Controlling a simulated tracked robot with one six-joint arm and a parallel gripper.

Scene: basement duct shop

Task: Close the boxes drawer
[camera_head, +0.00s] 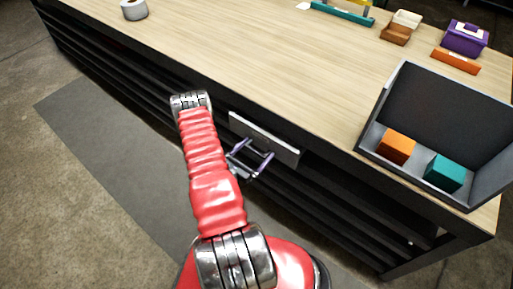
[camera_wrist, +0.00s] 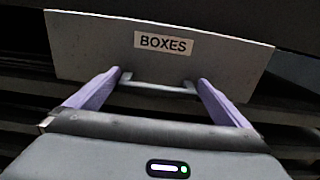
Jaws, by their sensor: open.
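The boxes drawer (camera_head: 266,138) has a pale grey front set under the workbench top, near the middle of the head view. In the wrist view, its front (camera_wrist: 100,52) fills the upper part and carries a label reading "BOXES" (camera_wrist: 163,43). A grey bar handle (camera_wrist: 158,88) runs below the label. My gripper (camera_head: 253,158) is in front of the drawer. In the wrist view, its two purple fingers (camera_wrist: 159,82) are spread apart, one near each end of the handle. I cannot tell whether they touch the handle or the front. How far out the drawer stands is hard to tell.
The wooden benchtop (camera_head: 270,70) lies above. A grey open bin (camera_head: 441,109) at its right holds an orange block (camera_head: 397,147) and a teal block (camera_head: 444,173). A purple box (camera_head: 464,38) stands behind. Dark slatted shelves (camera_head: 330,205) are below. A grey mat (camera_head: 110,160) covers the floor.

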